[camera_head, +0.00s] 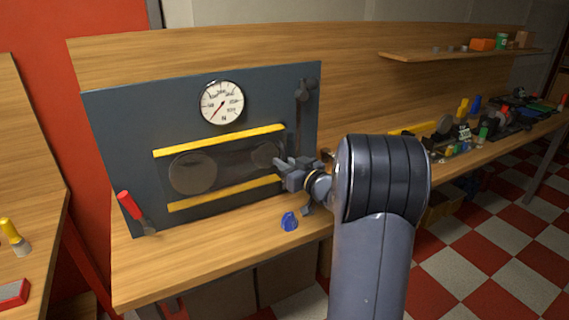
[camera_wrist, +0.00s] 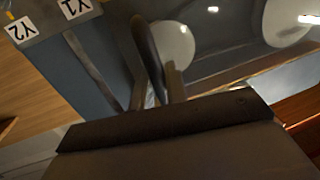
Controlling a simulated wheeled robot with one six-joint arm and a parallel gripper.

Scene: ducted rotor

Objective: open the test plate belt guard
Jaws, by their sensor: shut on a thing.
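The dark test plate (camera_head: 115,125) stands upright on the wooden bench. Its belt guard (camera_head: 225,168) is a clear, smoky panel between two yellow strips (camera_head: 220,140). Two round pulleys show through it, and the guard covers both. My gripper (camera_head: 281,163) is at the guard's right end, shut on what appears to be the guard's handle. The held part is mostly hidden by the fingers in the head view. In the wrist view, my gripper (camera_wrist: 160,85) has its fingers close together in front of the plate, with a pale disc (camera_wrist: 178,45) behind.
A round gauge (camera_head: 222,102) sits above the guard, and a lever (camera_head: 302,98) is at the plate's upper right. A red-handled tool (camera_head: 130,206) stands at the plate's lower left. Small parts crowd the right.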

